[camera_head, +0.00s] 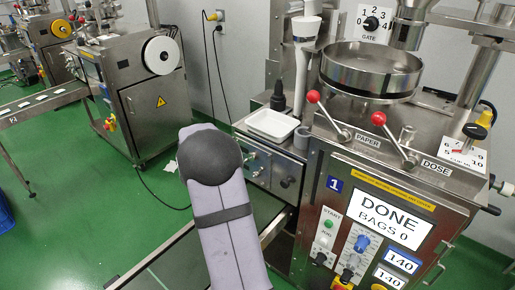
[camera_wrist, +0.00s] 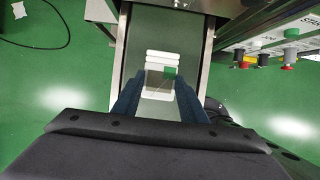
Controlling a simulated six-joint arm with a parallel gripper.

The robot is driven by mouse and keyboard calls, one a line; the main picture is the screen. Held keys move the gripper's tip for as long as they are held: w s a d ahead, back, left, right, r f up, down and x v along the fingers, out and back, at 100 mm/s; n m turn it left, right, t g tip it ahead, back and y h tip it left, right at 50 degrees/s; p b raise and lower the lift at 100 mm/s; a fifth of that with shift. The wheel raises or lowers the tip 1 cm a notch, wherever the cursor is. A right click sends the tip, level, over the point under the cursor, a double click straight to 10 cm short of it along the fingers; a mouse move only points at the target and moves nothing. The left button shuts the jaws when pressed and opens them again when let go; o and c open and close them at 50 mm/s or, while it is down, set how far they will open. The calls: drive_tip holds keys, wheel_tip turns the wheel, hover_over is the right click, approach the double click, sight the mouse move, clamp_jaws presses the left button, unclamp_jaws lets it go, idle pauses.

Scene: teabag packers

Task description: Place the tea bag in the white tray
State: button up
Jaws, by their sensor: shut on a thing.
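In the wrist view, my gripper (camera_wrist: 158,90) points down over a conveyor belt, with its two dark blue fingers on either side of a tea bag (camera_wrist: 156,82). The tea bag looks pale and partly see-through, with a green tag; my gripper is shut on it. Whether the tea bag still touches the belt I cannot tell. In the head view, the white tray (camera_head: 273,125) sits on a ledge of the machine, right of my arm, and looks empty. My gripper and the tea bag are hidden in the head view.
The conveyor belt (camera_wrist: 139,35) has metal side rails. White strips (camera_wrist: 163,57) show beside the tea bag. A dark bottle (camera_head: 278,98) stands behind the tray. Red-knobbed levers (camera_head: 313,97) and a metal bowl (camera_head: 370,72) are to the tray's right. Green floor lies left.

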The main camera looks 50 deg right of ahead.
drive_tip(key=w+d+r+p, duration=0.3)
drive_tip(key=d+r+p, duration=0.45)
drive_tip(key=r, duration=0.25)
drive_tip(key=w+d+r+p, duration=0.3)
drive_tip(key=d+r+p, duration=0.3)
drive_tip(key=r+p, duration=0.3)
wheel_tip(320, 180, up, 6)
drive_tip(key=n+t+p, duration=0.2)
drive_tip(key=n+p, duration=0.1)
drive_tip(key=n, duration=0.1)
hover_over(272, 129)
drive_tip(key=a, duration=0.1)
drive_tip(key=shift+s+a+r, duration=0.2)
drive_tip(key=shift+s, duration=0.1)
drive_tip(key=shift+f+p, duration=1.75)
drive_tip(key=shift+f, duration=3.25)
drive_tip(key=shift+f, duration=0.15)
drive_tip(key=o, duration=1)
